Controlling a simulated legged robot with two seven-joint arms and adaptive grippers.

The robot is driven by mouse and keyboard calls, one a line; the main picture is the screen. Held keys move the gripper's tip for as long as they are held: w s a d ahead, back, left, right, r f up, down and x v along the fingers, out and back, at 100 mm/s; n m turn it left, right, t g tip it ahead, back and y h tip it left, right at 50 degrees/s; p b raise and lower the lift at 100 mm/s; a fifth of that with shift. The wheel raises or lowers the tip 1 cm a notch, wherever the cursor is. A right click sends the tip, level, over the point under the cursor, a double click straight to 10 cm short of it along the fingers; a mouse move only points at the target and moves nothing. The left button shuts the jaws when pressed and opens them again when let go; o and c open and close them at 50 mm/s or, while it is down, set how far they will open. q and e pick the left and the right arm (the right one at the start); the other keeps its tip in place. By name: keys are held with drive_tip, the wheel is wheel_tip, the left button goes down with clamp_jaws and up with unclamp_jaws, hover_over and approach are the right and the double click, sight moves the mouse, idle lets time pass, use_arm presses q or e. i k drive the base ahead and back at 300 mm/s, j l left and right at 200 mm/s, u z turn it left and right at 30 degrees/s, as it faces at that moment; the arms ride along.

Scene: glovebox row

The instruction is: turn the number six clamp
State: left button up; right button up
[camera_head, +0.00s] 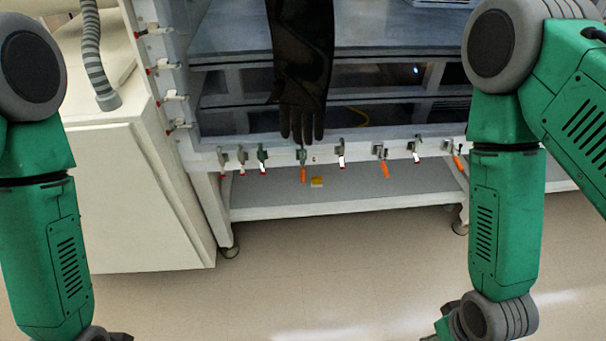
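A row of several small clamps runs along the front lower rail (360,150) of the glovebox. Some have orange handles hanging down, such as one left of centre (303,174), one right of centre (384,169) and one at the right (458,164). A small dark mark sits beside the left-of-centre orange clamp, too small to read surely, so I cannot confirm which is number six. My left gripper (118,337) and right gripper (432,337) barely show at the bottom edge, well below the rail; their fingers are mostly cut off.
A black glove (302,65) hangs from above, its fingertips just above the rail. More clamps line the left post (155,85). A grey lower shelf (370,190) holds a small yellow thing (317,182). A white cabinet (135,200) with a grey hose (92,50) stands left. The floor in front is clear.

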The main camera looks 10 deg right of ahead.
sight(384, 169)
drive_tip(key=i+l+z, duration=0.15)
drive_tip(key=l, duration=0.2)
drive_tip(key=l+z, duration=0.1)
drive_tip(key=l, duration=0.3)
drive_tip(key=i+l+z, duration=0.15)
drive_tip(key=l, duration=0.15)
drive_tip(key=i+l+z, duration=0.15)
drive_tip(key=l, duration=0.2)
